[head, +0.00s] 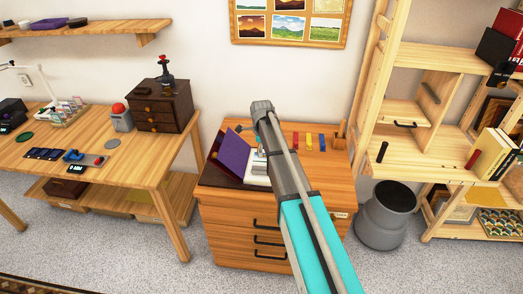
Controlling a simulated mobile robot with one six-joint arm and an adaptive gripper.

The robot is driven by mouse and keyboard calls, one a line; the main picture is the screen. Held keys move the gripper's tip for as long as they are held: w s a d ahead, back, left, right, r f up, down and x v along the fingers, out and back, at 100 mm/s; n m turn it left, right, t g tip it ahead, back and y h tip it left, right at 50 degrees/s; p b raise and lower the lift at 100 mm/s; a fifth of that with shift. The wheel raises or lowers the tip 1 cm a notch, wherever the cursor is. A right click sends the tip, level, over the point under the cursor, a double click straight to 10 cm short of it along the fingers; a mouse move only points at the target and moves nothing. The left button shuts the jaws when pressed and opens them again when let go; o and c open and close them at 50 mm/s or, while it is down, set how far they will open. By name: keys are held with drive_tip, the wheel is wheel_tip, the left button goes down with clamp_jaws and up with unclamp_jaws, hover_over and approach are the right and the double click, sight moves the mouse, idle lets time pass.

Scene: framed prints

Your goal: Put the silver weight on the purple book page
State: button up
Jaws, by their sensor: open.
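An open book with a purple page (233,153) lies on the left part of the wooden drawer cabinet's top. The purple page is raised at a tilt, with a dark part below it. A white area (257,168) shows just right of it, partly behind my arm. A small grey shape (261,151) shows beside my arm; I cannot tell whether it is the silver weight or part of my wrist. I cannot make out the silver weight for certain. My arm reaches up across the cabinet and hides part of its top. My gripper's fingers do not show.
The drawer cabinet (234,217) has several coloured strips (308,142) at its back right. A wooden desk (150,165) with a small drawer box (162,104) stands left. A grey bin (386,215) and wooden shelving (425,150) stand right. Carpet is clear in front.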

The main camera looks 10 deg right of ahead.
drive_tip(key=shift+r+p, duration=0.35)
drive_tip(key=shift+r, duration=0.2)
drive_tip(key=shift+s, duration=0.15)
drive_tip(key=s+n, duration=2.1)
drive_tip(key=s, duration=0.7)
drive_tip(key=shift+s+n, duration=0.15)
drive_tip(key=shift+n, duration=0.15)
drive_tip(key=shift+d+r, duration=0.1)
drive_tip(key=shift+r+p, duration=0.25)
drive_tip(key=shift+p, duration=0.05)
